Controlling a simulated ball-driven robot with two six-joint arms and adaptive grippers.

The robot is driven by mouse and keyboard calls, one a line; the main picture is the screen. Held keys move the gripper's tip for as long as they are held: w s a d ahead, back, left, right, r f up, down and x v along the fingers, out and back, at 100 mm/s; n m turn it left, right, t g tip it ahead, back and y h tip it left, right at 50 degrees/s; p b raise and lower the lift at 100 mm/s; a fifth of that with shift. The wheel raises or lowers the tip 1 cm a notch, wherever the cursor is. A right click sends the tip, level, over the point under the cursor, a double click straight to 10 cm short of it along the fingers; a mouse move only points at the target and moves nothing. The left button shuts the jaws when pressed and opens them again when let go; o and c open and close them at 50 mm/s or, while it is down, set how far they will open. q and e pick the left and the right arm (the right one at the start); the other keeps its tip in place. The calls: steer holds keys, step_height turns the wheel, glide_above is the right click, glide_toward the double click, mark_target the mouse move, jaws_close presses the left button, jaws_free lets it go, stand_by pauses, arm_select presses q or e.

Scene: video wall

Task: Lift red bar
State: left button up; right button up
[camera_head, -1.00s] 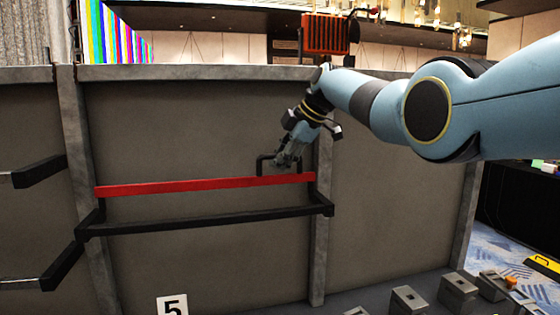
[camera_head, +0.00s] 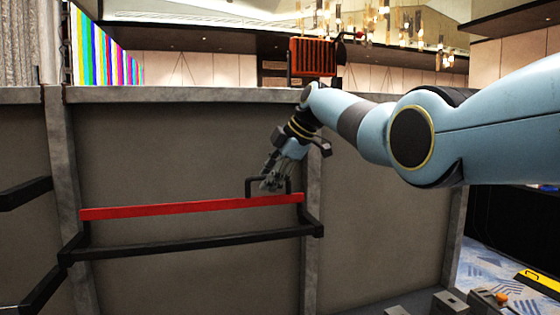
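The red bar (camera_head: 180,208) runs almost level across the grey wall panel, its right end a little higher than its left. A black handle (camera_head: 250,183) stands up from the bar near its right end. My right gripper (camera_head: 270,183) is at this handle, just above the bar. The fingers overlap the handle, and it is too small to tell whether they are closed on it. My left gripper is not in view.
A black bracket bar (camera_head: 190,246) runs below the red bar. Grey upright posts (camera_head: 62,160) flank the panel. An orange box (camera_head: 312,57) stands above the wall. Grey blocks (camera_head: 448,302) lie at the lower right.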

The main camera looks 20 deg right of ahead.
steer(key=v, duration=1.1)
steer(key=shift+s+r, duration=0.2)
